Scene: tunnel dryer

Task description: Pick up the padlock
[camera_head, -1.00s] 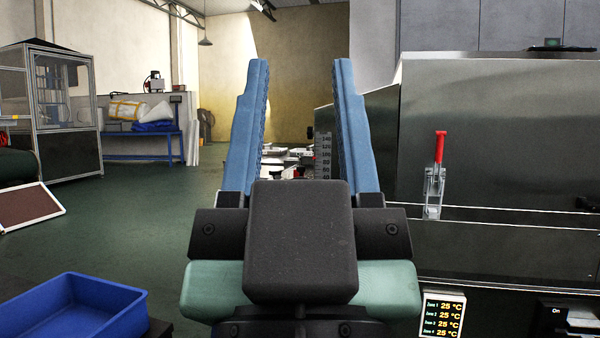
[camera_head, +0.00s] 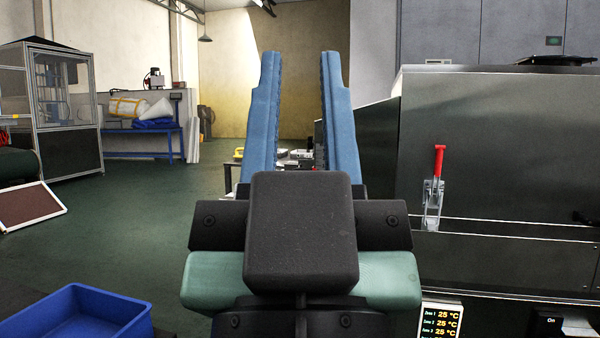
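My gripper (camera_head: 300,60) points away from the camera, with its two blue fingers upright in the picture and a clear gap between them. No object shows held between the fingers. I cannot make out a padlock in this view. Small items lie on a table (camera_head: 232,168) beyond the gripper, too small and too covered by the fingers to identify. One of them is a yellow item (camera_head: 239,153) left of the left finger.
The metal dryer (camera_head: 490,150) with a red-handled clamp (camera_head: 438,165) fills the right side. A blue bin (camera_head: 85,318) is at the lower left. A blue workbench (camera_head: 150,140) and a framed glass cabinet (camera_head: 60,105) stand at the back left. Green floor between is open.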

